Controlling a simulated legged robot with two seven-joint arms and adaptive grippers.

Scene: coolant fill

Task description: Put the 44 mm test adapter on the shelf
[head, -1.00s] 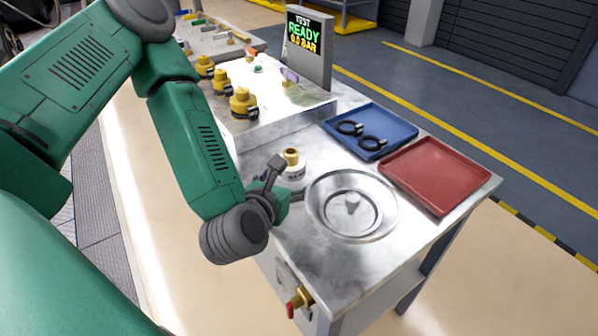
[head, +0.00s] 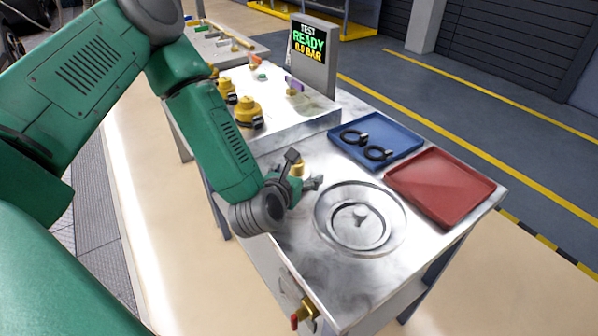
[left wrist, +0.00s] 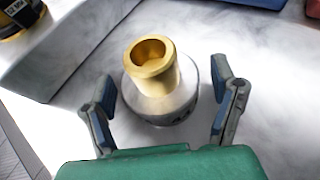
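An adapter with a brass neck (head: 297,168) and a grey round base stands upright on the metal bench. It also shows in the left wrist view (left wrist: 152,58), with dark marks on its base too small to read, so its size cannot be told. My left gripper (head: 303,171) is open around it. In the left wrist view, the gripper fingers (left wrist: 170,97) stand either side of the base with a gap on each side. The raised metal ledge (head: 292,126) behind carries several yellow fittings (head: 248,112) with black tags. My right gripper is out of view.
A round metal basin (head: 335,235) lies right of my left gripper. A blue tray (head: 391,136) with two black rings and an empty red tray (head: 440,186) are at the right. A display (head: 314,52) reads TEST READY 0.0 BAR. A red-handled brass valve (head: 306,311) is on the bench front.

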